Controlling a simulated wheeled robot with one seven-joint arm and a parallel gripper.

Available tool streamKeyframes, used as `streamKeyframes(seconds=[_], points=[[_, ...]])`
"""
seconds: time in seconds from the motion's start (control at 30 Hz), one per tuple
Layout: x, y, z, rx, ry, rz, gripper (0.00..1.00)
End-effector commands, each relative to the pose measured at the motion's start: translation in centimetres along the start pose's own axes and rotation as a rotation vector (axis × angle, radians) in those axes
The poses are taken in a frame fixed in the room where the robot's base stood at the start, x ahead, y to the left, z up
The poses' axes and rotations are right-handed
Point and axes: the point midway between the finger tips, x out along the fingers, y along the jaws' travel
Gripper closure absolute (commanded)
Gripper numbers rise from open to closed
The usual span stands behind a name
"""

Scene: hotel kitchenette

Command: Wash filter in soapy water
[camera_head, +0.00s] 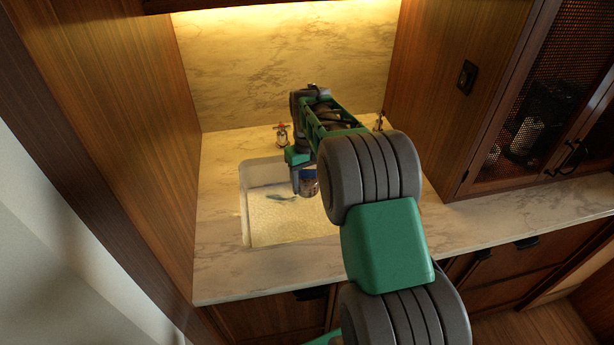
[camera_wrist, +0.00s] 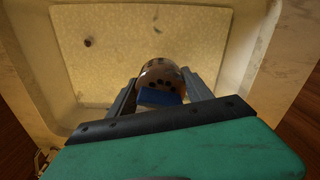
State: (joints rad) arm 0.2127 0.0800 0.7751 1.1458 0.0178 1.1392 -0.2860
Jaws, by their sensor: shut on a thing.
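The sink (camera_head: 244,210) is a white rectangular basin set in the counter, with a yellowish, speckled surface inside that looks like soapy water. My gripper (camera_wrist: 159,80) is over the sink, its two grey fingers shut on a round brown thing with dark holes and a blue part, which looks like the filter (camera_wrist: 160,72). In the head view the filter (camera_head: 310,186) shows as a dark round shape with blue on top, partly hidden by my gripper and arm. I cannot tell whether it touches the water.
The marble counter (camera_head: 480,215) to the right is clear.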

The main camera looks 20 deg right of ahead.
Motion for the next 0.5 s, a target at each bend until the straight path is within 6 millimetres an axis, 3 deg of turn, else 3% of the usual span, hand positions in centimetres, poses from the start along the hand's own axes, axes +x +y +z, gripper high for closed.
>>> streamKeyframes(seconds=[0.03, 0.5], points=[[1.2, -0.1, 0.0, -0.001, 0.000, 0.000, 0.84], [7.7, -0.3, 0.0, -0.003, 0.000, 0.000, 0.84]])
